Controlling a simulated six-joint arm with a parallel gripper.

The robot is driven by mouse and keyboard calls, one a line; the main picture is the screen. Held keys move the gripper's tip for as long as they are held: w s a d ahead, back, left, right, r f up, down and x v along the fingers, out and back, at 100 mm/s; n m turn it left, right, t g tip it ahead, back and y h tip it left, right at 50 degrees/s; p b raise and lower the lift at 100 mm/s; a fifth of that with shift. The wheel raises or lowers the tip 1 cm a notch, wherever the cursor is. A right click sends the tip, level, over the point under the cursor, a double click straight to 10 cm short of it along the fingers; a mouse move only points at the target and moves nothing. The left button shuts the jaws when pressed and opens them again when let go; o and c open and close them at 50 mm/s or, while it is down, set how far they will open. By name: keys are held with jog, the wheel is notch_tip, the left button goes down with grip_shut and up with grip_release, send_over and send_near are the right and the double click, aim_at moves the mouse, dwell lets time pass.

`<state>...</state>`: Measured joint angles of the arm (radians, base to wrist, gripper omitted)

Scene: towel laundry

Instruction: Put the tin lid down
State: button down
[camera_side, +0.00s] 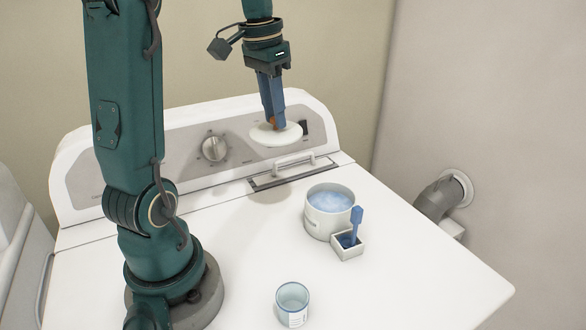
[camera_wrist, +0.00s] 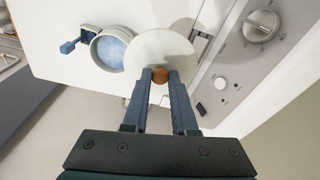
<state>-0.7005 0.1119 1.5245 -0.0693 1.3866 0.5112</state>
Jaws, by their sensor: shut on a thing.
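The tin lid (camera_side: 276,134) is a white disc with a small brown knob. My gripper (camera_side: 273,122) is shut on the knob and holds the lid in the air in front of the washer's control panel. In the wrist view the lid (camera_wrist: 158,48) hangs level-looking beyond the fingers, and the knob (camera_wrist: 160,75) sits between the fingertips. The open tin (camera_side: 330,208) stands on the washer top, to the right of and below the lid in the side view, with pale blue powder inside. The tin (camera_wrist: 112,50) also shows in the wrist view, partly overlapped by the lid.
A small white box (camera_side: 346,247) holding a blue scoop (camera_side: 356,222) stands against the tin's front. A glass cup (camera_side: 292,303) is near the front. The washer's handle (camera_side: 295,165) and dial (camera_side: 214,149) are behind. The washer top (camera_side: 420,260) is clear to the right.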

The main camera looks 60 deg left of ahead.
aim_at(255, 132)
jog(key=s+f+n, duration=0.1)
jog(key=n, duration=0.2)
jog(key=s+f+n, duration=0.1)
jog(key=f+n, duration=0.1)
jog(key=n, duration=0.1)
jog(key=s+a+f+n+y, duration=0.1)
jog(key=f+n, duration=0.1)
jog(key=n, duration=0.2)
jog(key=shift+s+f+g, duration=0.15)
jog(key=shift+s+g, duration=0.15)
jog(key=shift+g, duration=0.1)
jog(key=shift+s+d+f+n+g, duration=0.2)
jog(key=shift+s+f+n, duration=0.95)
jog(key=shift+f, duration=0.95)
jog(key=shift+s+d+f+n+g, duration=0.1)
jog(key=shift+s+d+f+n, duration=0.15)
jog(key=shift+s+f+n, duration=1.35)
jog(key=shift+s+d+f+n+g, duration=0.15)
jog(key=shift+s+f+n, duration=0.45)
jog(key=shift+f, duration=2.05)
jog(key=shift+w+f, duration=0.1)
jog(key=shift+f, duration=0.05)
jog(key=c, duration=0.7)
grip_release()
